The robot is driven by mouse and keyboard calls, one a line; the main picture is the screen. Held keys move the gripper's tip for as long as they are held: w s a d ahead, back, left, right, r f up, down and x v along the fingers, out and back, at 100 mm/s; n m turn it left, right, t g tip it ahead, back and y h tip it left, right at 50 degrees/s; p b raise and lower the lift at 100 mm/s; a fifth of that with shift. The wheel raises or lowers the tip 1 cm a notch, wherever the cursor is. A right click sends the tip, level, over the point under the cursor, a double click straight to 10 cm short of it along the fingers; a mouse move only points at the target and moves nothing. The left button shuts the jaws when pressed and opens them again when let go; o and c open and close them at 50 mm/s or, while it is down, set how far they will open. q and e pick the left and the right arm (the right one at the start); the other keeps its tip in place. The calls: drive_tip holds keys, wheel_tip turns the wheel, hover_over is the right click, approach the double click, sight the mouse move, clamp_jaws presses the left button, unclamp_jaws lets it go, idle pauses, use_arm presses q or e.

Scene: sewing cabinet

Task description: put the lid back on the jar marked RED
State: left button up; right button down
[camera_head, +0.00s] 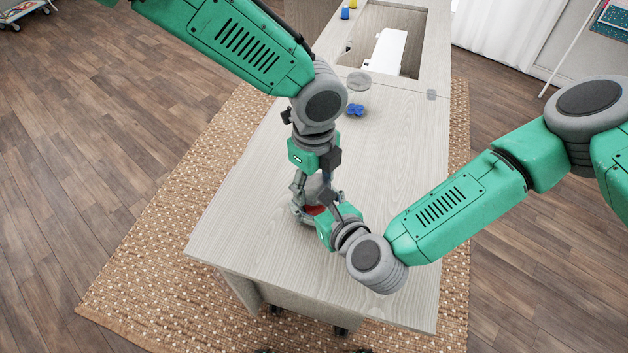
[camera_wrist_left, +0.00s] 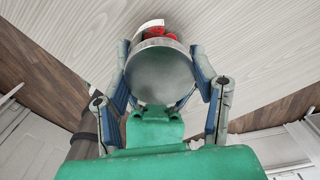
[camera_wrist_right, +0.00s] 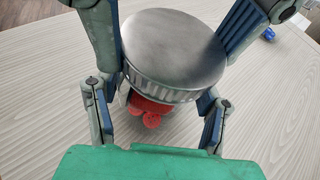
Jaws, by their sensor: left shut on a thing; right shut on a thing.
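The jar with red pieces (camera_wrist_right: 150,112) is near the table's front, mostly hidden by my grippers; the red also shows in the head view (camera_head: 316,210). A round silver metal lid (camera_wrist_right: 172,45) is over its mouth, and it fills the middle of the left wrist view (camera_wrist_left: 160,75). My left gripper (camera_wrist_left: 160,62) comes from above and is shut on the lid's sides. My right gripper (camera_wrist_right: 162,92) comes from the right and is shut around the jar below the lid. I cannot tell whether the lid is fully seated. No marking is readable.
A clear jar (camera_head: 358,92) with blue pieces (camera_head: 355,110) stands farther back on the pale wooden table (camera_head: 400,150). Behind it is a recess holding a white machine (camera_head: 388,52). Small blue (camera_head: 345,13) and yellow (camera_head: 352,3) items sit at the back left. The table's right side is clear.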

use_arm(q)
drive_tip(key=shift+w+m, duration=0.15)
drive_tip(key=shift+m, duration=0.55)
use_arm(e)
drive_tip(key=shift+s, duration=0.15)
use_arm(q)
drive_tip(key=o, duration=1.4)
drive_tip(key=shift+r, duration=0.1)
wheel_tip(320, 180, up, 12)
drive_tip(key=shift+d+f, duration=0.1)
use_arm(e)
drive_tip(key=shift+c, duration=1.5)
unclamp_jaws()
drive_tip(key=v, duration=1.1)
drive_tip(key=shift+s+d, duration=0.25)
drive_tip(key=shift+d, duration=0.1)
